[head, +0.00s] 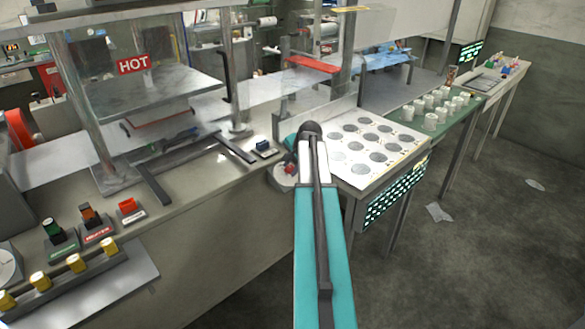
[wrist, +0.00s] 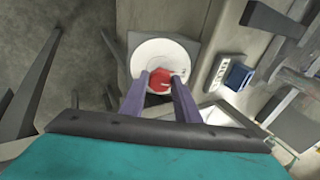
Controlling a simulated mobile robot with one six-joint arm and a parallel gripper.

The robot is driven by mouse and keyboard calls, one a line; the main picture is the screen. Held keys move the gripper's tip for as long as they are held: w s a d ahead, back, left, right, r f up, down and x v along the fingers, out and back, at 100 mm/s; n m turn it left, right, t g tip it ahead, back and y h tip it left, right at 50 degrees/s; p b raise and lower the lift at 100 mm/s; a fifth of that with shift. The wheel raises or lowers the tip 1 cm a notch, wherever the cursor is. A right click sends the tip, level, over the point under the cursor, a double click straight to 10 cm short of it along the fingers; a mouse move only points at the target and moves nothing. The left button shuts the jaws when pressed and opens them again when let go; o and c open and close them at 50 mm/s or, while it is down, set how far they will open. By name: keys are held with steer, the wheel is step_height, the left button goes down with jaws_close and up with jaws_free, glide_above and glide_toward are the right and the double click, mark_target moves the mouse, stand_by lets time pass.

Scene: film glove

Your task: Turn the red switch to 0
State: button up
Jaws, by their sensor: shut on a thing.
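The red switch (wrist: 160,78) is a red knob on a round white dial (wrist: 150,54), set on a grey plate. In the wrist view the two purple fingers of my gripper (wrist: 160,84) stand on either side of the knob and are shut on it. In the head view a little of the red switch (head: 290,169) shows just left of my teal arm, at the right end of the counter. My arm hides the fingers and much of the dial there. The dial's marks are too small to read.
A blue rocker switch (wrist: 238,77) sits beside the dial; it also shows in the head view (head: 263,146). Green, orange and red rockers (head: 127,206) stand at the counter's left. A white tray of round discs (head: 412,150) is right of my arm.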

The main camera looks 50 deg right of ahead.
steer(key=shift+a, duration=0.1)
steer(key=o, duration=1)
steer(key=shift+o, duration=0.2)
steer(key=shift+r, duration=0.1)
steer(key=b+v, duration=0.1)
steer(key=v, duration=1.2)
steer(key=shift+s+r+b, duration=0.2)
steer(key=shift+s+b, duration=0.05)
steer(key=shift+b, duration=0.1)
